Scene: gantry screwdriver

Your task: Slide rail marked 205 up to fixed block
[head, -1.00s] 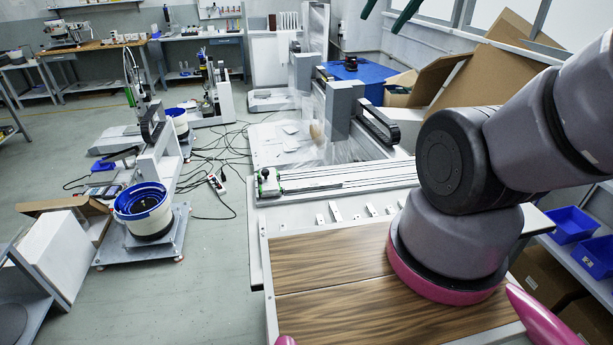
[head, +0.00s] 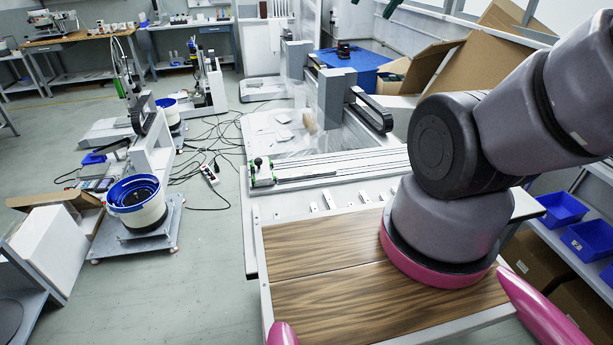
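Long parallel rails (head: 335,166) run left to right across the near side of the white machine bed. No marking 205 can be read on any of them. At their left end is a small block with a black knob and green parts (head: 260,172); I cannot tell if this is the fixed block. A thin dark bar (head: 310,176) lies along the front of the rails, right of that block. My arm covers the right end of the rails. My gripper is not in view, so its state does not show.
Several small metal pieces (head: 329,200) lie in a row in front of the rails. A wood-topped table (head: 330,285) fills the foreground. A grey gantry upright (head: 336,97) with a black cable chain (head: 371,110) stands behind. Blue bins (head: 560,209) are at right. Open floor (head: 210,270) is at left.

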